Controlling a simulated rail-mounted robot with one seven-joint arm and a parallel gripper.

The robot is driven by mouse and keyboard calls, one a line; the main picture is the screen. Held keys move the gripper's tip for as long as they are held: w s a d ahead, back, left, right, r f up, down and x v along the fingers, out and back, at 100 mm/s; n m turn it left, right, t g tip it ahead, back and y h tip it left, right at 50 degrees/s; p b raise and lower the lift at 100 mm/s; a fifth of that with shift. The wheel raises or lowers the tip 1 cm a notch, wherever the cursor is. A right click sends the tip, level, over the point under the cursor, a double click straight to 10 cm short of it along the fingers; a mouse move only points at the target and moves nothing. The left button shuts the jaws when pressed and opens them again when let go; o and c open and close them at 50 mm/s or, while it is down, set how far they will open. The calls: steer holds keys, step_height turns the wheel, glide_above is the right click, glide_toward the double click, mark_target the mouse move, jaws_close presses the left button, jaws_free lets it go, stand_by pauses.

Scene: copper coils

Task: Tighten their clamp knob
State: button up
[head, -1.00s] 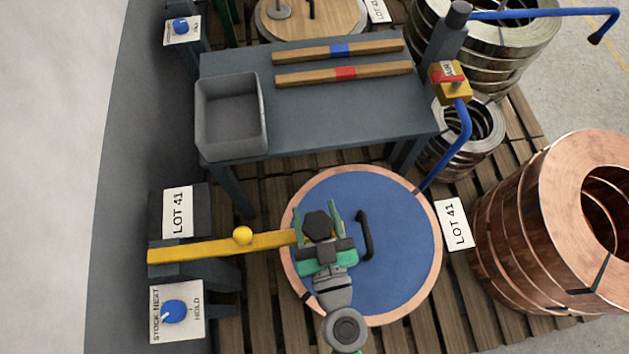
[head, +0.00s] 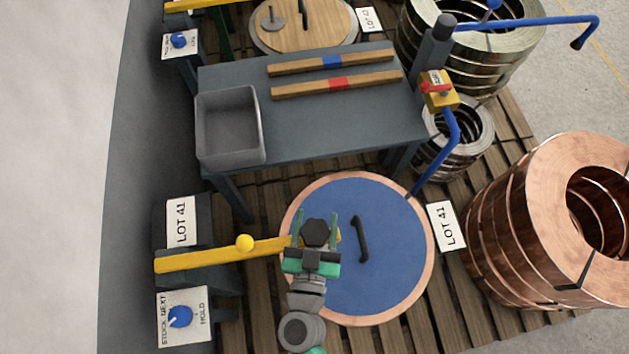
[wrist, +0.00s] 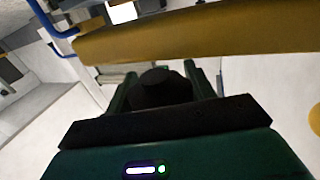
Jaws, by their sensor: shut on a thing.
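The clamp knob is a black, many-sided knob (head: 316,232) at the right end of a yellow arm (head: 205,256), above the blue round cover (head: 385,285) of a copper coil. My gripper (head: 317,222) has its two green fingers on either side of the knob and is shut on it. In the wrist view the dark knob (wrist: 161,88) sits between the fingers, with the yellow arm (wrist: 200,32) beyond it. The knob's underside and what lies under it are hidden.
A black handle (head: 361,238) stands on the cover right of my gripper. A yellow ball (head: 244,242) sits on the arm. A blue dial (head: 180,317) is at lower left, a grey bin (head: 262,125) on the table behind, and a large copper coil (head: 490,235) at right.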

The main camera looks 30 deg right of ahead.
steer(key=m+g+h+p, duration=0.1)
steer(key=r+g+h+p, duration=0.1)
steer(key=p, duration=0.1)
steer(key=shift+d+m, duration=0.15)
steer(key=shift+m, duration=0.25)
steer(key=shift+s+d+f+m+g+h+p, duration=0.15)
steer(key=shift+f+m+g+h+p, duration=0.2)
steer(key=shift+m+g+h+p, duration=0.55)
steer(key=m+g, duration=0.1)
steer(key=g+h+b, duration=0.1)
steer(key=g, duration=0.1)
steer(key=shift+s+f+m, duration=0.15)
steer(key=shift+f+m, duration=0.1)
steer(key=shift+m, duration=0.15)
steer(key=shift+s+m+g+h+b, duration=0.1)
steer(key=shift+m+g+h+b, duration=0.25)
steer(key=shift+m+g+h, duration=0.45)
steer(key=shift+g+y, duration=0.3)
steer(key=shift+g, duration=0.2)
steer(key=shift+r, duration=0.1)
steer(key=o, duration=1)
